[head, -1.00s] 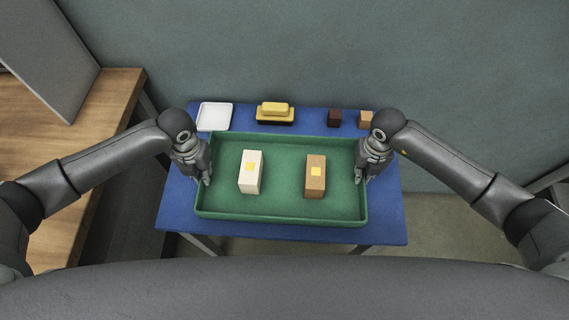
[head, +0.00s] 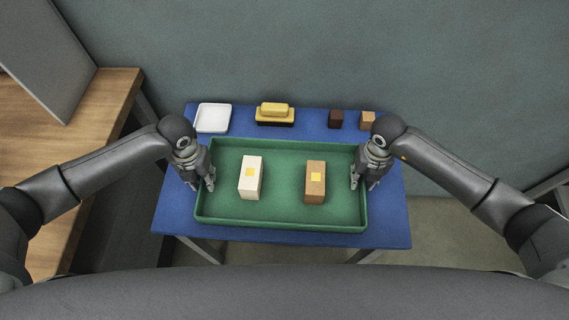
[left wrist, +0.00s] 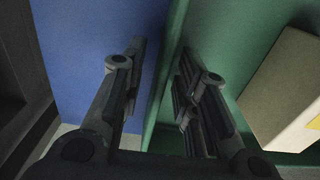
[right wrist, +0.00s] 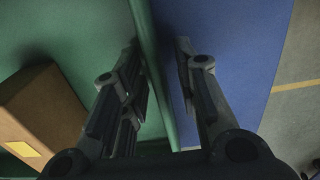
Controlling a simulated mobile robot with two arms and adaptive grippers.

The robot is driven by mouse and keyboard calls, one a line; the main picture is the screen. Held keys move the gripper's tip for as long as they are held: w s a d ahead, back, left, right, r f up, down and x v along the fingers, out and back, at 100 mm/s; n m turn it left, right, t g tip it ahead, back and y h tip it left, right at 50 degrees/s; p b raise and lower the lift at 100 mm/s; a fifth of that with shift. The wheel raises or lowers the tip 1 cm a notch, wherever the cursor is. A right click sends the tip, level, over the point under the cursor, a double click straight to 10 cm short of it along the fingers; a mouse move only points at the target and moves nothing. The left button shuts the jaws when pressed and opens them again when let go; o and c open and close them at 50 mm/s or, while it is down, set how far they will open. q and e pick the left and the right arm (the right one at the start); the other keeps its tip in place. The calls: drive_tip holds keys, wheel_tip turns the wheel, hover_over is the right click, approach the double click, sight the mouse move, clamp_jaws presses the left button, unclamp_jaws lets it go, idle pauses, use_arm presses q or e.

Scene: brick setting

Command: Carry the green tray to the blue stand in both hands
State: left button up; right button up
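The green tray (head: 280,222) rests level on the blue stand (head: 172,210), towards its front. A white block (head: 250,178) and a brown block (head: 315,182), each with a yellow patch, stand in the tray. My left gripper (head: 202,184) is open with its fingers on either side of the tray's left wall, which shows between them in the left wrist view (left wrist: 163,85). My right gripper (head: 366,184) is open likewise around the right wall, seen in the right wrist view (right wrist: 153,75). Gaps show between the fingers and the walls.
Along the stand's back edge are a white dish (head: 212,118), a yellow-topped dark block (head: 275,115), a dark brown cube (head: 336,119) and a tan cube (head: 367,120). A wooden table (head: 85,125) stands at the left. A wall is behind the stand.

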use_arm(q)
drive_tip(key=shift+r, duration=0.15)
use_arm(e)
drive_tip(key=shift+r, duration=0.3)
use_arm(q)
wheel_tip(320, 180, up, 12)
use_arm(e)
wheel_tip(320, 180, up, 11)
drive_tip(key=shift+r, duration=0.2)
idle(0.6)
